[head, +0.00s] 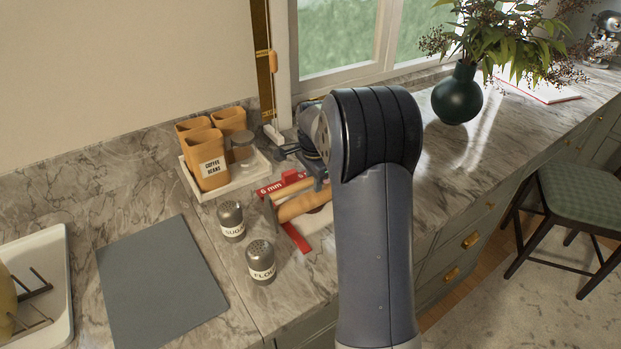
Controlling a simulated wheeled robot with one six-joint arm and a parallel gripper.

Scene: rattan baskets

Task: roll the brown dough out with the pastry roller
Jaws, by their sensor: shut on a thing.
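The pastry roller (303,204) is a tan wooden cylinder lying low over a pale mat (318,240) with red edge strips, one marked "6 mm". A lighter wooden bar shows just behind it. My gripper (296,198) is at the roller and shut on it; its fingers are small and partly hidden by my arm. A little dark brown shows beside the roller's right part, perhaps the brown dough (318,210); most of it is hidden. I cannot tell how flat the dough is or whether the roller touches it.
Sugar (231,221) and flour (261,262) shakers stand close left of the mat. A white tray (208,192) with tan canisters and a jar stands behind. A grey board (160,285) lies at left, beside a white dish rack (58,290). A green vase (457,95) stands right.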

